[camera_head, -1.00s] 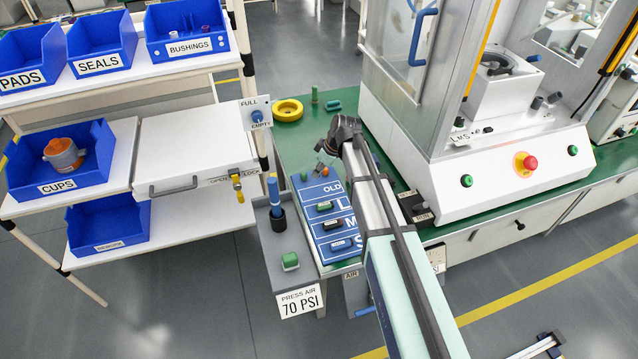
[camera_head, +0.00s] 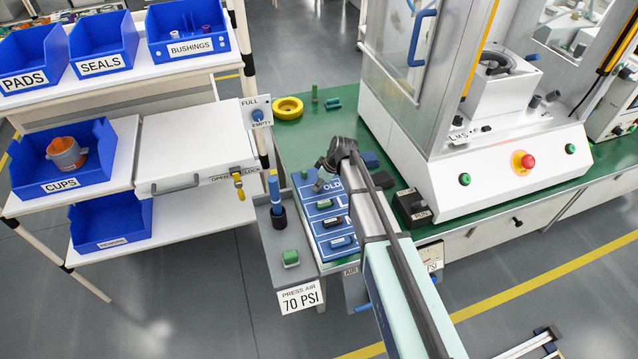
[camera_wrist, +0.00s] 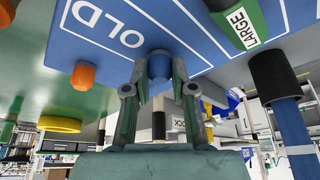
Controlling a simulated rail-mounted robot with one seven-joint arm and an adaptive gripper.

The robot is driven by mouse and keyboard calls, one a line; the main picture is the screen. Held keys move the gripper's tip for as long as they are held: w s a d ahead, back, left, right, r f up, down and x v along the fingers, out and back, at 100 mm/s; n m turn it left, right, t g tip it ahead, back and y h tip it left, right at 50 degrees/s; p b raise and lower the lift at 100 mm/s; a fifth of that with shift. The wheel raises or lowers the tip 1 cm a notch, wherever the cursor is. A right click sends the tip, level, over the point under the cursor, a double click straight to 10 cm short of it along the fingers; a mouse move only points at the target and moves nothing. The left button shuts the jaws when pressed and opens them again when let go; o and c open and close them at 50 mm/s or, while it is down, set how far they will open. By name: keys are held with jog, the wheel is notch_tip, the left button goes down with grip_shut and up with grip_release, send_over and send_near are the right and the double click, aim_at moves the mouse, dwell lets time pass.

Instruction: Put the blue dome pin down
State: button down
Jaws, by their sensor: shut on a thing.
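My gripper (camera_head: 324,178) is over the OLD end of the blue board (camera_head: 338,254) in the head view. In the wrist view, my gripper (camera_wrist: 159,85) is shut on the blue dome pin (camera_wrist: 159,66), which sits between the fingertips close to the blue board (camera_wrist: 185,25), beside the OLD lettering. I cannot tell whether the pin touches the board. The pin is hidden behind my gripper in the head view. An orange pin (camera_wrist: 83,75) stands near the board's OLD corner in the wrist view.
The board carries labelled pieces, including a green LARGE one (camera_wrist: 237,22). A grey tray (camera_head: 270,262) beside it holds a blue-handled tool (camera_head: 276,200) and a green block (camera_head: 290,258). A yellow ring (camera_head: 288,108) lies behind. The white press (camera_head: 490,180) stands to the right.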

jog(key=shift+f, duration=0.15)
jog(key=c, duration=1)
grip_release()
jog(key=shift+o, duration=0.2)
jog(key=b+v, duration=0.2)
jog(key=v, duration=1)
jog(key=shift+b, duration=0.35)
